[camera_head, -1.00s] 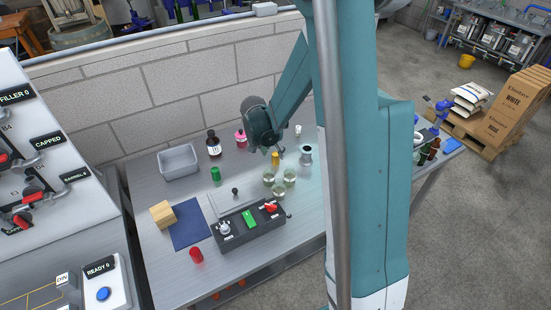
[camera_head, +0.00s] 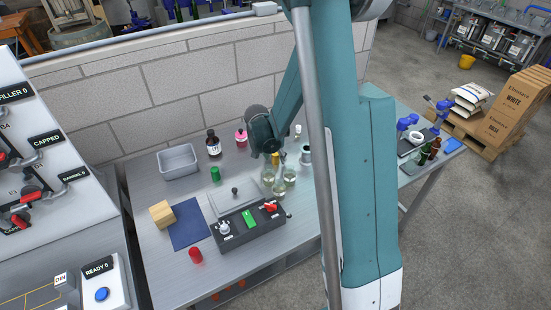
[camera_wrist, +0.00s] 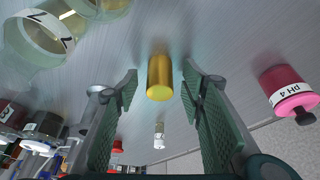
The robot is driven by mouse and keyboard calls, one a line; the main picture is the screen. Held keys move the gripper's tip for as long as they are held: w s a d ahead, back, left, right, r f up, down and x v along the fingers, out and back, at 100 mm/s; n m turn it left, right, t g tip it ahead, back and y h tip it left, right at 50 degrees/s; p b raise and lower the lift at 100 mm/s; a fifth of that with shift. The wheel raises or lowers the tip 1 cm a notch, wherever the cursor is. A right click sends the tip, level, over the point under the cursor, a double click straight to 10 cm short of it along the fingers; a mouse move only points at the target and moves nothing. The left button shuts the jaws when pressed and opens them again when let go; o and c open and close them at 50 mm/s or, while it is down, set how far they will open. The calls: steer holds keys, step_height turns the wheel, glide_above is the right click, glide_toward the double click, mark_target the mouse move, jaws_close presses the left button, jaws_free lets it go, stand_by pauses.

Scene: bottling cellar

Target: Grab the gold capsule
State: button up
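The gold capsule (camera_wrist: 160,78) is a small, shiny cylinder. In the wrist view it stands ahead of my gripper (camera_wrist: 160,103), in the gap between the two green-padded fingers. The fingers are spread, with clear space on both sides of the capsule, and do not touch it. In the head view the capsule (camera_head: 275,158) shows only as a small yellow patch, partly hidden by my gripper (camera_head: 273,152), which is low over the bench beside it.
Glass beakers (camera_head: 289,173) stand close in front of the capsule. A pink-capped bottle (camera_head: 241,139) and a dark bottle (camera_head: 213,145) stand to the left, and a metal vessel (camera_head: 305,156) to the right. A black control box (camera_head: 248,228) lies nearer the front.

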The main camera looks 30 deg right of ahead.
steer(key=shift+f, duration=0.1)
stand_by(0.5)
steer(key=c, duration=0.7)
